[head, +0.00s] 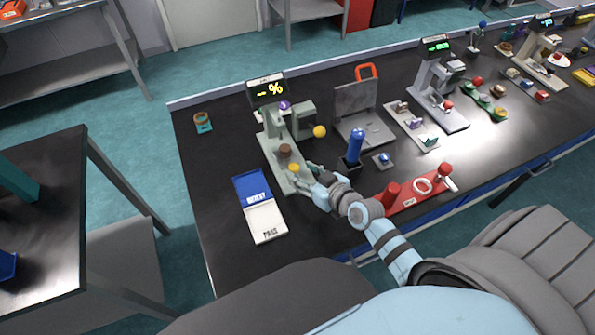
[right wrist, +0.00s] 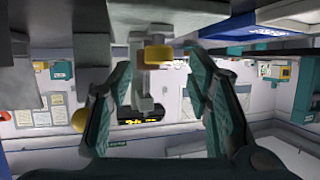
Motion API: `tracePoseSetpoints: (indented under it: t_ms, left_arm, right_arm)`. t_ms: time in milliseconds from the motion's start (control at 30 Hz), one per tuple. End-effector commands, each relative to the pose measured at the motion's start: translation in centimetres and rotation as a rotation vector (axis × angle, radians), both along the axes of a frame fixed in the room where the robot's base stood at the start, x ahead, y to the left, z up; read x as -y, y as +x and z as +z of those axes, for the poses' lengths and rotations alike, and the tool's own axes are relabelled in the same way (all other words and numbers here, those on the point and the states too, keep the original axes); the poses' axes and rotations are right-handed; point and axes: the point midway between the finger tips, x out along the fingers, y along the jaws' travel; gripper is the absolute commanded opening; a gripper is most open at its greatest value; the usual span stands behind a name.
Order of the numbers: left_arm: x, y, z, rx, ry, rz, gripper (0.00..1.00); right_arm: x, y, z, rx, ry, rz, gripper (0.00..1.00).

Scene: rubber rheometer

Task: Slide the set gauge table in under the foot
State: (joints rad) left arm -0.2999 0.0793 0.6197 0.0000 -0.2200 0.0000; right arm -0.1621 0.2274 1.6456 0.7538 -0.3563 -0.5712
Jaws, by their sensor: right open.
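A grey-green gauge (head: 275,130) with a lit "-- %" display (head: 267,90) stands on the left part of the bench. A brown round piece (head: 285,151) sits on its base, below the head; the foot itself is not clear. A yellow knob (head: 294,168) is at the front of the base, apparently on the sliding table. My right gripper (head: 312,178) is open just right of this knob. In the right wrist view, the yellow knob (right wrist: 158,53) shows between the spread fingers (right wrist: 158,85), with no visible grip on it. My left gripper is out of view.
A blue and white tray (head: 266,222) marked "PASS" lies to the left. A blue-handled tool (head: 355,147) and a red base (head: 420,190) stand to the right, close to my right arm. A yellow ball (head: 320,131) sticks out from the gauge's side. The bench's left end is mostly clear.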

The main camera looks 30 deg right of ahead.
Motion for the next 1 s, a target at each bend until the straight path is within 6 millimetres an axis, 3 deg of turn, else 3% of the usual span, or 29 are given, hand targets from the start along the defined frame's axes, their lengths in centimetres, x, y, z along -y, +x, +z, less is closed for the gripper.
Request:
tracePoseSetpoints:
  t_ms: [200, 467, 767, 1000]
  left_arm:
    - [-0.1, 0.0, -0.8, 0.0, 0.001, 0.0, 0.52]
    - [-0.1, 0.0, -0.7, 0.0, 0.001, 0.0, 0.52]
    - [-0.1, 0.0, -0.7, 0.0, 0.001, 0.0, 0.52]
    - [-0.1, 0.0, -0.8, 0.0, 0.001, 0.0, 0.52]
  right_arm:
    - [-0.5, 2.7, -1.2, 0.001, -0.002, 0.0, 0.46]
    - [-0.6, 2.9, -1.2, 0.002, -0.003, 0.0, 0.46]
    - [-0.5, 2.9, -1.1, 0.002, -0.003, 0.0, 0.01]
    - [-0.5, 3.0, -1.2, 0.002, -0.003, 0.0, 0.0]
